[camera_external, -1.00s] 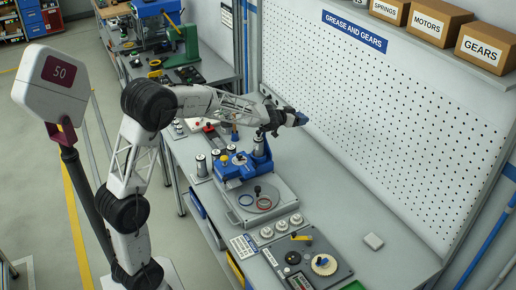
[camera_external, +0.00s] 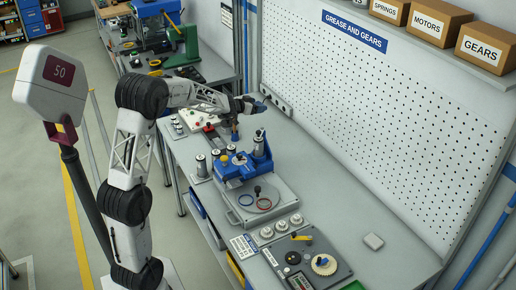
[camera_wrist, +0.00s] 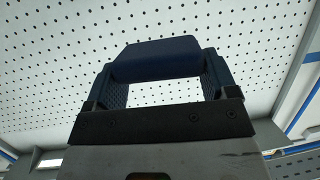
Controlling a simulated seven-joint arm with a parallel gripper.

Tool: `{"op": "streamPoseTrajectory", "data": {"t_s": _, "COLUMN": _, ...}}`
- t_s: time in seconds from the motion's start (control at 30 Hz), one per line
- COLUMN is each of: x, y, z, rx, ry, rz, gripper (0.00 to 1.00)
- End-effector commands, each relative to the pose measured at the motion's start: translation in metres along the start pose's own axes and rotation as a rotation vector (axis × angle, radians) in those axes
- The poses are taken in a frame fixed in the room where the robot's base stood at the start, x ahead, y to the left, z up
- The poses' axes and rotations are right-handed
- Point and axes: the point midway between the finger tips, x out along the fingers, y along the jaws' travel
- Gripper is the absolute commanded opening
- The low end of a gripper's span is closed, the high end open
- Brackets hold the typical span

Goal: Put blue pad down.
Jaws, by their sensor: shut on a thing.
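The blue pad (camera_wrist: 155,60) is dark blue with rounded edges and shows in the wrist view between the two finger ends. My gripper (camera_wrist: 158,88) is shut on it, with one dark finger on each side. In the external view my gripper (camera_external: 250,104) is raised over the far part of the bench, near the pegboard. The pad (camera_external: 259,107) shows there as a small blue shape at the gripper's tip, held in the air.
A blue press fixture (camera_external: 240,167) on a grey base stands below and in front of my gripper. Several metal canisters stand around it. The white pegboard (camera_external: 380,120) rises behind the bench.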

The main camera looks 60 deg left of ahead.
Motion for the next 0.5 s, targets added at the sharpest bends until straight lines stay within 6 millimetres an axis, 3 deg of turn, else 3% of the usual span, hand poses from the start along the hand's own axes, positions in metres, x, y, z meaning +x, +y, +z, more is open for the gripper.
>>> {"op": "streamPoseTrajectory", "data": {"t_s": 0.1, "x": -0.013, "y": -0.028, "z": 0.019, "rx": 0.000, "ry": -0.001, "rz": 0.004, "gripper": 0.57}}
{"op": "streamPoseTrajectory", "data": {"t_s": 0.5, "x": -0.061, "y": -0.106, "z": 0.080, "rx": 0.007, "ry": -0.002, "rz": 0.030, "gripper": 0.57}}
